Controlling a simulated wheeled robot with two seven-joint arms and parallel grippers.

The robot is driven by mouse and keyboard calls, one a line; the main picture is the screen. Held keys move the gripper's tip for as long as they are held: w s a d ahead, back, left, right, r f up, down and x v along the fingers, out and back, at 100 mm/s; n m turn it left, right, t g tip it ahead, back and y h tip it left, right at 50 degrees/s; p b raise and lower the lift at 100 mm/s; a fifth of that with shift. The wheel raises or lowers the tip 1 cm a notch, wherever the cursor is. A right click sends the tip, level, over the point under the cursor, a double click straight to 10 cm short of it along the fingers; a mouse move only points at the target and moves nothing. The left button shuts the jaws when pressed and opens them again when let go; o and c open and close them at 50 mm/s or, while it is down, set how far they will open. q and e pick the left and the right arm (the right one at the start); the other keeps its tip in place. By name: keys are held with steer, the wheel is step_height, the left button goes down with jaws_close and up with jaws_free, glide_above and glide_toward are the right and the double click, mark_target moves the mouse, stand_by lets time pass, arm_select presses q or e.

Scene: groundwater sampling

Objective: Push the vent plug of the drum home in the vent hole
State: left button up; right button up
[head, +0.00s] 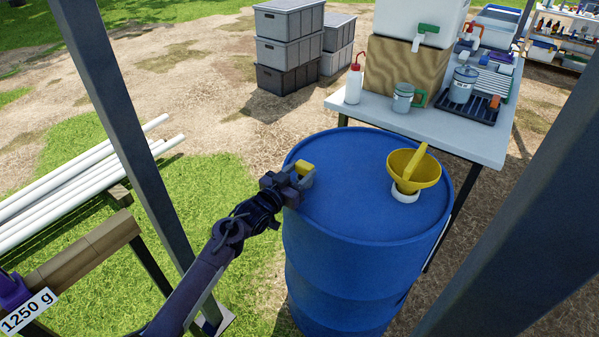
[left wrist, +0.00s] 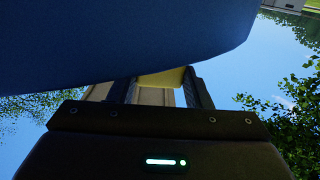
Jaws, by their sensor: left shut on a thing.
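The blue drum (head: 345,225) stands upright in the middle of the head view. My left gripper (head: 301,177) is at the left edge of the drum's top, shut on the yellow vent plug (head: 305,168). The plug also shows between the two fingers in the left wrist view (left wrist: 162,77), where the blue drum (left wrist: 120,40) fills the space beyond it. The vent hole is not visible, and I cannot tell how deep the plug sits or whether it touches the hole. My right gripper is not in view.
A yellow funnel (head: 414,172) stands in a white collar (head: 404,195) on the drum's right side. A table (head: 462,141) with bottles and jars is behind. Grey posts (head: 125,130) frame both sides. White pipes (head: 75,187) lie at left. The drum top's middle is clear.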

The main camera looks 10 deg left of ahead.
arm_select(q)
steer(key=shift+f+b, duration=0.35)
steer(key=shift+f, duration=0.25)
steer(key=o, duration=1)
steer(key=shift+o, duration=0.2)
steer(key=v, duration=0.8)
